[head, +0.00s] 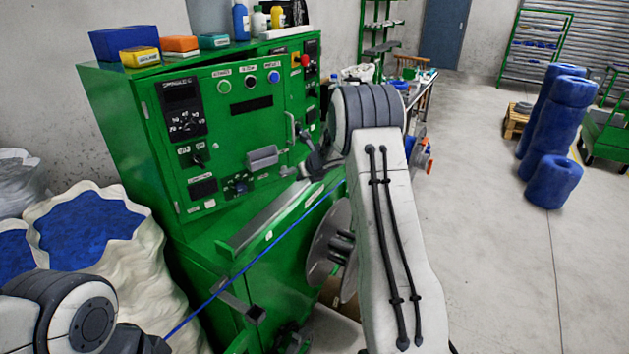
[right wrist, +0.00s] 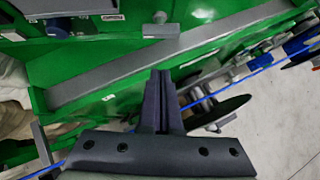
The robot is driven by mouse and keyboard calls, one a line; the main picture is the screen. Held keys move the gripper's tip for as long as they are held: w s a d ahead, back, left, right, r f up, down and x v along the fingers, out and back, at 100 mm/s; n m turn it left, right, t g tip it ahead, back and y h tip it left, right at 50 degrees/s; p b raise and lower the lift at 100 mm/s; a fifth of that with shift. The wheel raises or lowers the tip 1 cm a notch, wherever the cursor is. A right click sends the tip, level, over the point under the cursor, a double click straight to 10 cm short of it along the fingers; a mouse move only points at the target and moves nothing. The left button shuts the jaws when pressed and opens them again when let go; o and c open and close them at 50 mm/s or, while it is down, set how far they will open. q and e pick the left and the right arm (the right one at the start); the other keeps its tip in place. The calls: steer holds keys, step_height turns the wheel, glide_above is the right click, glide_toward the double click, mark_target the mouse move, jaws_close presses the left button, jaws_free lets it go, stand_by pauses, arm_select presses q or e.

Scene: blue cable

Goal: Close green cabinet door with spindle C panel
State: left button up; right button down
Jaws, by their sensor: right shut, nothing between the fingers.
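The green cabinet (head: 118,120) stands at left in the head view. Its door with the SPINDLE C panel (head: 232,135) carries dials, buttons and dark displays, with a grey upright handle (head: 291,128) near its right edge. My right gripper (head: 314,160) is at the door's lower right, partly hidden by my arm. In the right wrist view its fingers (right wrist: 158,75) are shut and empty, just below a grey knob-like part (right wrist: 160,30).
A blue cable (head: 265,245) runs diagonally below the door, past a grey ledge (head: 262,222) and a reel (head: 325,240). White sacks of blue pellets (head: 90,222) stand at left. Bottles and boxes (head: 180,44) sit on the cabinet. The floor at right is open before blue rolls (head: 560,120).

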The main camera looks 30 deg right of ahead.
steer(key=v, duration=0.7)
steer(key=s+d+f+m+t+y+b, duration=0.25)
steer(key=f+m+t+b, duration=1.05)
steer(key=b, duration=1.4)
steer(key=w+a+r+m+g+p, duration=0.1)
steer(key=w+r+m+g+p, duration=0.2)
steer(key=w, duration=1)
steer(key=shift+w+r+g, duration=0.3)
steer(key=shift+g, duration=0.3)
steer(key=shift+a, duration=0.1)
